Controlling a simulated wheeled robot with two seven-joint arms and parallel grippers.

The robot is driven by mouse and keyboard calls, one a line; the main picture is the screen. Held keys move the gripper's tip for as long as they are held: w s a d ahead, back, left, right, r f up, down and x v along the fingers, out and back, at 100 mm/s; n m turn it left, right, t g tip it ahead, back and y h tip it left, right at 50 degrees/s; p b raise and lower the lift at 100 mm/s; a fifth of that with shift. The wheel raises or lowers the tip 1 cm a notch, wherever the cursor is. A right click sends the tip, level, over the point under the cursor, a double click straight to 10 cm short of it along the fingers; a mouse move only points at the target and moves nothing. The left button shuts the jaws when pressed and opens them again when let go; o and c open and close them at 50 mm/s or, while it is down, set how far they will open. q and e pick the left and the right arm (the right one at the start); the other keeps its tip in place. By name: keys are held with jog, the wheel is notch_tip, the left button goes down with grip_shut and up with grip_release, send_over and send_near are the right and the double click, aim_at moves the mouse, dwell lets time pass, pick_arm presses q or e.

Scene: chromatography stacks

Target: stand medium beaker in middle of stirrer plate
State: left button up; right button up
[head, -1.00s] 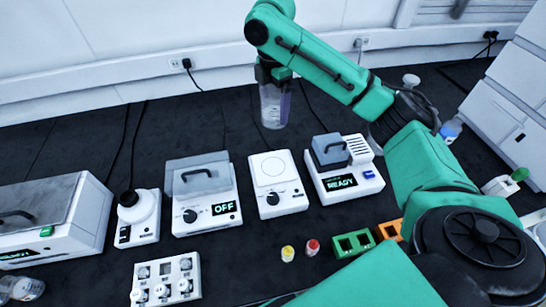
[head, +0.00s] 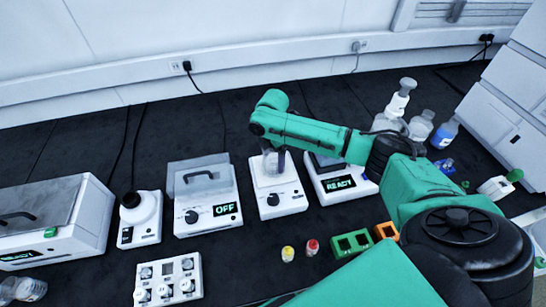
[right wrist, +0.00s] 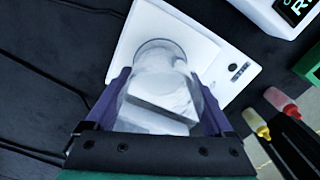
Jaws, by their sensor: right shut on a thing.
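The clear glass beaker (head: 273,163) is over the top of the white stirrer plate (head: 286,201) in the head view. My right gripper (head: 270,150) is shut on it, and my arm partly hides it. In the right wrist view, the purple fingers of the gripper (right wrist: 162,100) sit on both sides of the beaker (right wrist: 160,88). Behind it is the stirrer plate's white top (right wrist: 207,52). I cannot tell whether the beaker's base touches the plate. My left gripper is out of view.
A device reading OFF (head: 207,210) stands left of the stirrer plate, and one reading READY (head: 340,184) stands close on its right, partly under my arm. Yellow (head: 288,254) and red-capped (head: 312,247) vials and a green rack (head: 352,243) are in front. Bottles (head: 421,126) stand at the back right.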

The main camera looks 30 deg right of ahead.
jog(key=o, duration=1.3)
notch_tip(320, 180, up, 12)
jog(key=shift+r+b, duration=0.1)
jog(key=shift+b, duration=0.85)
jog(key=shift+r, duration=0.1)
